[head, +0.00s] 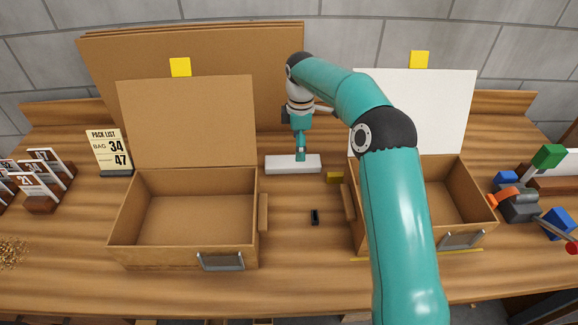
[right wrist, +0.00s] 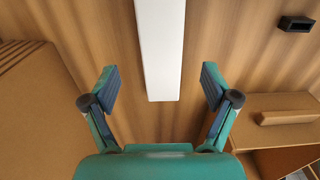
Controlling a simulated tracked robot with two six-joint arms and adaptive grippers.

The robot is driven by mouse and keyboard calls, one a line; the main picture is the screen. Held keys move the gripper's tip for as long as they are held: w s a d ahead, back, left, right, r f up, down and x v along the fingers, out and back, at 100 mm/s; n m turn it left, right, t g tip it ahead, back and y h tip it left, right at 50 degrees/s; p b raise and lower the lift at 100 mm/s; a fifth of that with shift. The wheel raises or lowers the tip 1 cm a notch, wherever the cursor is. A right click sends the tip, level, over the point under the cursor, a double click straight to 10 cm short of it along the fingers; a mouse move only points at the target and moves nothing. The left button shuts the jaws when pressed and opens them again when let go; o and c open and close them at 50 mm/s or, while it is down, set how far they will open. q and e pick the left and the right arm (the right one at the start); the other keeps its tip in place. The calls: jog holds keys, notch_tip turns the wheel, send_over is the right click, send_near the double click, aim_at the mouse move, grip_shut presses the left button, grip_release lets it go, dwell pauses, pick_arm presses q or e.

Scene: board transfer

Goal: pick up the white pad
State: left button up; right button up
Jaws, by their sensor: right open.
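The white pad (head: 293,165) is a long flat bar lying on the wooden table between the two open boxes. It also shows in the right wrist view (right wrist: 160,45), with its near end in line with the gap between my fingers. My right gripper (head: 301,152) is over the pad, pointing down. In the right wrist view my right gripper (right wrist: 160,88) is open, one finger on each side of the pad, with clear gaps. I cannot tell how high the fingertips are above the table. My left gripper is in neither view.
An open cardboard box (head: 185,252) stands left, another box (head: 455,195) right, partly hidden by my right arm. A pack list (head: 108,152) stands at left. The front middle table is clear.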

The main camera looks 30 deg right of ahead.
aim_at(293, 164)
jog(key=shift+s+d+f+p, duration=0.1)
jog(key=shift+f+p, duration=0.5)
jog(key=shift+f, duration=2.35)
jog(key=shift+c, duration=0.3)
jog(key=c, duration=1)
